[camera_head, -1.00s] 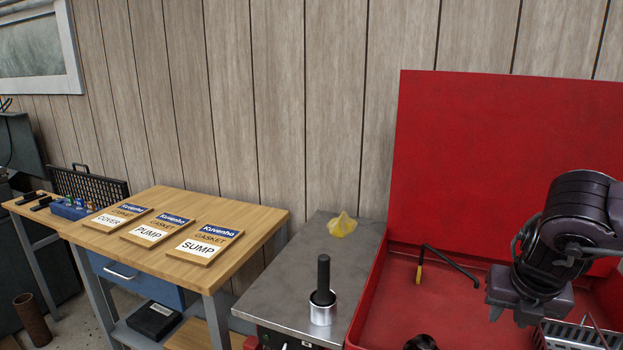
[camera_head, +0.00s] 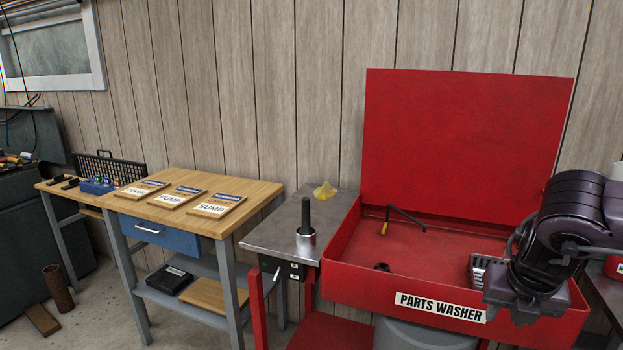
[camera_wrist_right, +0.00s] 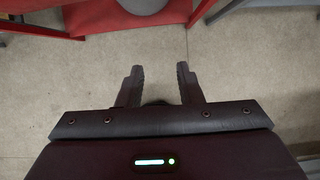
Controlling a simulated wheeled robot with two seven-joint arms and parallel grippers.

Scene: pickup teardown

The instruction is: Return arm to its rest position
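My right gripper (camera_head: 521,310) hangs at the right in the head view, in front of the red parts washer (camera_head: 345,285). In the right wrist view its two fingers (camera_wrist_right: 160,84) stand apart with only bare concrete floor between them, so it is open and empty. My right arm is bent, with its dark wrist in front of the washer's right side. My left gripper and arm are not in the head view.
The wooden bench (camera_head: 258,188) holds gasket boards (camera_head: 218,206). Floor (camera_wrist_right: 250,70) is clear below the gripper.

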